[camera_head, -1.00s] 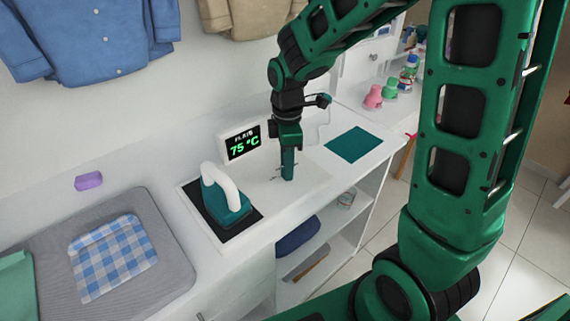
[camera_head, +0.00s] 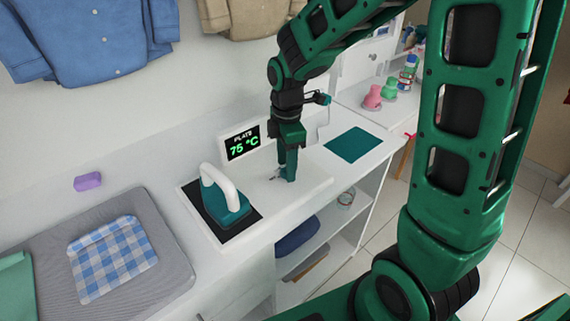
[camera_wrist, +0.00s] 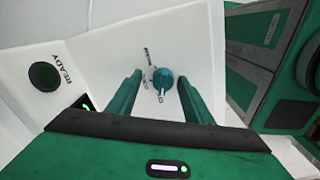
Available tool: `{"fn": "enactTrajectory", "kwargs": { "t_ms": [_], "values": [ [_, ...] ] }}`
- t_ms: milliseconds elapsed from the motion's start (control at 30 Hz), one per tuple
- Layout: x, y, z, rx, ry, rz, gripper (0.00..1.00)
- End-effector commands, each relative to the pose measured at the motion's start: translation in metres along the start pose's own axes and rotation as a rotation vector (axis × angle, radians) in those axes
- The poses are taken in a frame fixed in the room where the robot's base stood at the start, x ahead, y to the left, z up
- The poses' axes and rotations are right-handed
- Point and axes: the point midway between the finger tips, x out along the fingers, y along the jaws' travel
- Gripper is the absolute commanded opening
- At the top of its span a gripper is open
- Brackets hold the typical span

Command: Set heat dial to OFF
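The heat dial (camera_wrist: 163,79) is a small round teal knob on the white panel (camera_wrist: 150,40), seen in the wrist view with small dark marks around it. The marks are too small to read surely, so I cannot tell its setting. My gripper (camera_wrist: 159,82) has its two teal fingers apart, one on each side of the dial in the picture. Nothing is held, and I cannot tell whether a finger touches the dial. In the head view my gripper (camera_head: 286,177) points down over the white base and hides the dial. The display (camera_head: 241,143) reads 75 °C.
A teal iron (camera_head: 226,208) with a white handle stands on a dark plate just left of my gripper. A dark READY lamp (camera_wrist: 44,76) is at left in the wrist view. A teal mat (camera_head: 353,145) lies to the right. Bottles (camera_head: 408,72) stand farther back.

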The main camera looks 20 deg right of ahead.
Motion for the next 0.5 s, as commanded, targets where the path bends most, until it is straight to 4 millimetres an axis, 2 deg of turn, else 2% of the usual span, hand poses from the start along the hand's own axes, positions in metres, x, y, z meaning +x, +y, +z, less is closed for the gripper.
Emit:
{"fn": "enactTrajectory", "kwargs": {
  "t_ms": [300, 500],
  "values": [
    [-0.001, -0.003, -0.001, -0.002, 0.000, -0.006, 0.46],
    [-0.022, -0.001, -0.001, -0.002, 0.001, -0.002, 0.46]
  ]
}}
